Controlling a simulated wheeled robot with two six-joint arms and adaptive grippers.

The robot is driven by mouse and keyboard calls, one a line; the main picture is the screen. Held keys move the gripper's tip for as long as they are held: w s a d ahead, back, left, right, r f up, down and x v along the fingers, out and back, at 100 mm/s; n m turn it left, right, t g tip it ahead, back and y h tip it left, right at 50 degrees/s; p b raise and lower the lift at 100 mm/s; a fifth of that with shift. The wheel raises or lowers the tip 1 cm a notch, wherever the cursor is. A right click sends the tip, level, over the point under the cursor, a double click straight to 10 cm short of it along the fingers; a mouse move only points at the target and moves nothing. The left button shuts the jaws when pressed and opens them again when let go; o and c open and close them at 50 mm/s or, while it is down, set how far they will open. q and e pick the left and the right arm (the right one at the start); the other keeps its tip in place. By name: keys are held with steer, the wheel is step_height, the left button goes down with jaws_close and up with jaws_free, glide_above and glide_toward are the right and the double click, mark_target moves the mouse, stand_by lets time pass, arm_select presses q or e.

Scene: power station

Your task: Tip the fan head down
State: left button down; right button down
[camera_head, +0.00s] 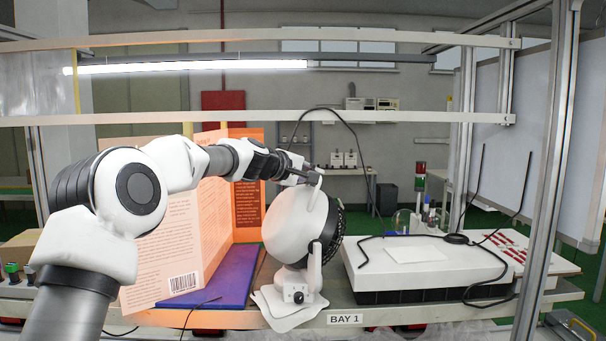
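The white fan head (294,224) stands near the middle of the bench, with its dark grille facing right. It sits on a white stand with a side yoke and a dark knob, over a flat pale base (290,312). My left gripper (312,178) reaches in from the left and is at the top of the fan head. Its fingertips look to be touching or very near the upper shell. I cannot tell whether the fingers are open or shut. My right gripper is not in view.
A white box-like unit (425,263) with black cables lies right of the fan. A "BAY 1" label (345,319) marks the front edge. Metal frame posts border the right.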

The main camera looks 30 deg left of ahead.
arm_select(q)
steer(key=shift+w+d+f, duration=0.1)
steer(key=shift+w+f, duration=0.05)
stand_by(0.4)
steer(key=c, duration=1.6)
jaws_free()
steer(key=shift+o, duration=0.6)
steer(key=shift+w+d+f, duration=0.15)
steer(key=shift+w+d, duration=0.1)
steer(key=shift+w, duration=0.35)
steer(key=v, duration=1.2)
steer(key=shift+f, duration=0.1)
